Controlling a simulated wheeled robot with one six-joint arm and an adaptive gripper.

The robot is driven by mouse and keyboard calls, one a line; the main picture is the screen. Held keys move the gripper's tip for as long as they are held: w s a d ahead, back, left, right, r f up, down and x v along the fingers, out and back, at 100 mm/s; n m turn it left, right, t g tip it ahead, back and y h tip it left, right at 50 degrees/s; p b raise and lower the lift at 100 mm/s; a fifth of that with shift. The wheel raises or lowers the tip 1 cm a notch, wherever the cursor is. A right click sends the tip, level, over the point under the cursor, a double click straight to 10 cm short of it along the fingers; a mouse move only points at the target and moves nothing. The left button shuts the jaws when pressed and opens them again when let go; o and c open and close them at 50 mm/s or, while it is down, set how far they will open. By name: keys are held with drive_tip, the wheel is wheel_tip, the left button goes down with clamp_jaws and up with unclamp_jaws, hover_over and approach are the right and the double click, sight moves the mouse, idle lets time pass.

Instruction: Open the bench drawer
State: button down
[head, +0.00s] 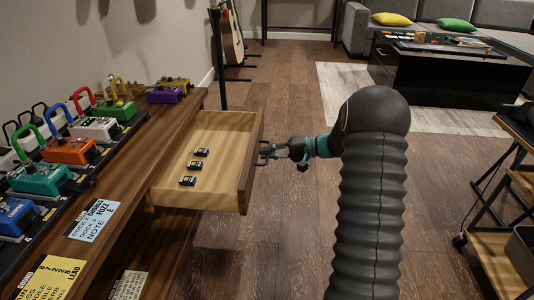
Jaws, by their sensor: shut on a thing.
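The bench drawer (223,133) is pulled well out of the wooden bench (150,143), toward the right of the head view. Its pale wooden inside is open to view. Several small dark blocks with coloured labels (195,165) lie loose on its floor. My gripper (268,151) is at the outer face of the drawer front, shut on the drawer handle (263,154). The gripper and arm partly hide the handle.
Several coloured effect pedals (67,150) with patch cables stand on the bench top. Paper labels (93,220) lie along its front edge. A wheeled cart (492,250) stands at the right. The wooden floor (287,230) beside the drawer is clear.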

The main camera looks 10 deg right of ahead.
drive_tip(key=c, duration=1.2)
unclamp_jaws()
drive_tip(key=shift+c, duration=0.2)
drive_tip(key=v, duration=1.2)
